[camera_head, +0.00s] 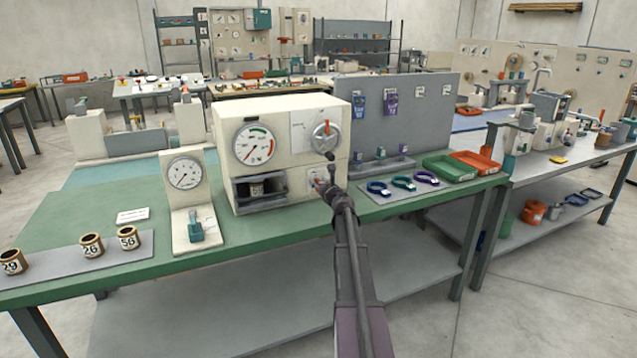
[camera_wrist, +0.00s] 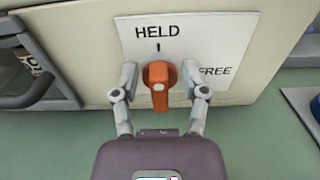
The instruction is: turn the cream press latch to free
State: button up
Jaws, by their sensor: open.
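The cream press (camera_head: 278,118) stands on the green bench, with a HELD/FREE plate (camera_wrist: 215,45) low on its front. The press latch is an orange knob (camera_wrist: 160,87) on that plate, below the HELD mark; FREE is printed to its right. Its bar looks upright in the wrist view, in line with the HELD tick. My gripper (camera_wrist: 160,82) is open, one finger on each side of the knob. Small gaps seem to show between fingers and knob; contact cannot be told. In the head view my gripper (camera_head: 331,186) partly hides the latch area.
A pressure gauge (camera_head: 254,144) and a round dial (camera_head: 326,137) are above on the press. A drawer-like opening (camera_head: 260,189) holding a numbered can is left of the latch. Coloured rings (camera_head: 402,183) lie on a grey mat to the right. A smaller gauge stand (camera_head: 184,174) is on the left.

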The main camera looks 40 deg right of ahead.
jog(key=shift+w, duration=0.3)
jog(key=shift+r, duration=0.1)
grip_shut()
jog(key=shift+s+a, duration=0.1)
